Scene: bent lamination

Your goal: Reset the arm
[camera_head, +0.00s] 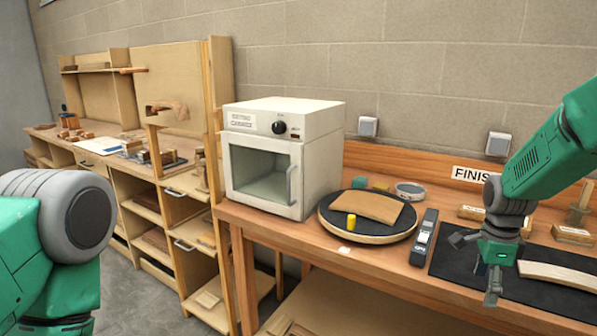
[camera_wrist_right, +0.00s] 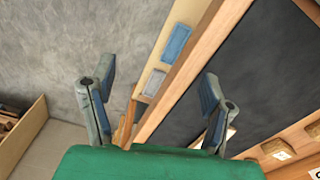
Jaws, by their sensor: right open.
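My right gripper (camera_head: 478,266) hangs over the left part of the black mat (camera_head: 450,258) on the bench, fingers spread. In the right wrist view the open gripper (camera_wrist_right: 157,80) has nothing between its fingers. A pale curved wooden strip (camera_head: 560,275) lies on the mat to the right of the gripper, apart from it. A brown bent wooden sheet (camera_head: 367,207) lies on the round black turntable (camera_head: 335,222). Only a green and grey part of my left arm shows at the left edge; its gripper is out of view.
A white oven (camera_head: 265,170) with its door closed stands left of the turntable. A yellow cylinder (camera_head: 351,221) stands on the turntable. Wooden blocks (camera_head: 572,234) and a FINISH sign (camera_head: 476,175) are behind the mat.

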